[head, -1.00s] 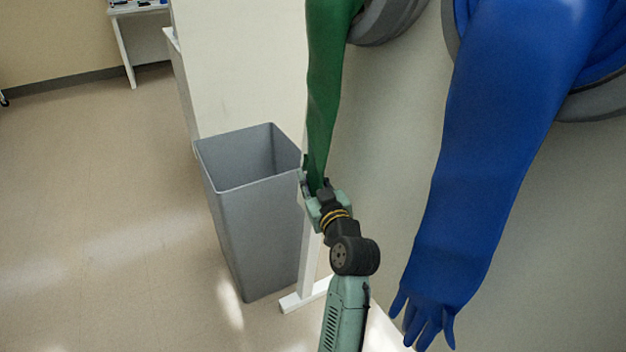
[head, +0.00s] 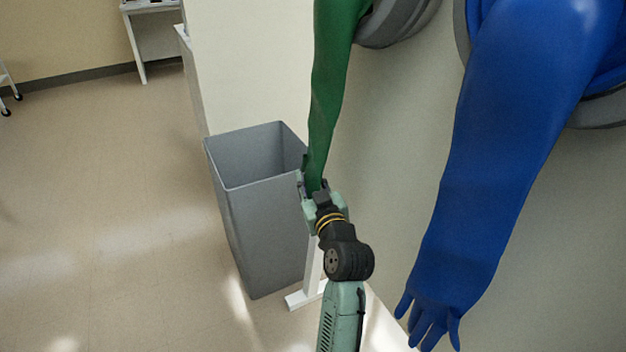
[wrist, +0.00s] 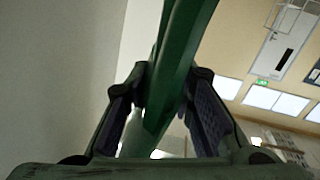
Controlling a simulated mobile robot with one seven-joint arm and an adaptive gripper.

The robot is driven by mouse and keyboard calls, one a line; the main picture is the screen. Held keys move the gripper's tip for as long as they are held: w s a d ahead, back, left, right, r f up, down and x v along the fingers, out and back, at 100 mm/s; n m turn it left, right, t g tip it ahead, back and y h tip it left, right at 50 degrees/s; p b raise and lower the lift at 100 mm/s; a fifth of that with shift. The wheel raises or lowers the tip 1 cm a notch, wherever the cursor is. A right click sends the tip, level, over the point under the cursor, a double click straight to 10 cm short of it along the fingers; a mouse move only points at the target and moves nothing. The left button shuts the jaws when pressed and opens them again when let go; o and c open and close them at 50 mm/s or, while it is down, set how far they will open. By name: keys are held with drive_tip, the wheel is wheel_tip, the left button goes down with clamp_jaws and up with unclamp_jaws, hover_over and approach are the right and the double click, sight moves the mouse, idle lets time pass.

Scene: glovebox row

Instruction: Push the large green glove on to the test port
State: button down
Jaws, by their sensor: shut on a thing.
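The large green glove (head: 333,75) hangs down from a grey port ring (head: 398,22) at the top of the head view. My gripper (head: 314,188) is shut on the glove's lower end. In the wrist view the green glove (wrist: 174,80) runs up and away between the two dark finger pads of my gripper (wrist: 168,105). The glove's fingers are hidden in the grip. I cannot tell which port is the test port.
A long blue glove (head: 490,150) hangs from another port on the right, its fingers low near my arm. A grey bin (head: 262,215) stands on the floor left of my gripper, close to a white stand leg (head: 312,275). Open floor (head: 100,210) lies to the left.

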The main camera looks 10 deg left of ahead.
drive_tip(key=shift+s+a, duration=0.4)
drive_tip(key=shift+a, duration=0.3)
drive_tip(key=shift+s+a+r+p, duration=0.2)
drive_tip(key=shift+s+a+p, duration=0.15)
drive_tip(key=shift+s+a, duration=0.25)
drive_tip(key=shift+a, duration=0.1)
drive_tip(key=s+a+r+p, duration=0.1)
drive_tip(key=s+a+p, duration=0.2)
drive_tip(key=a, duration=0.3)
drive_tip(key=shift+s+a, duration=0.25)
drive_tip(key=shift+s, duration=0.6)
idle(0.3)
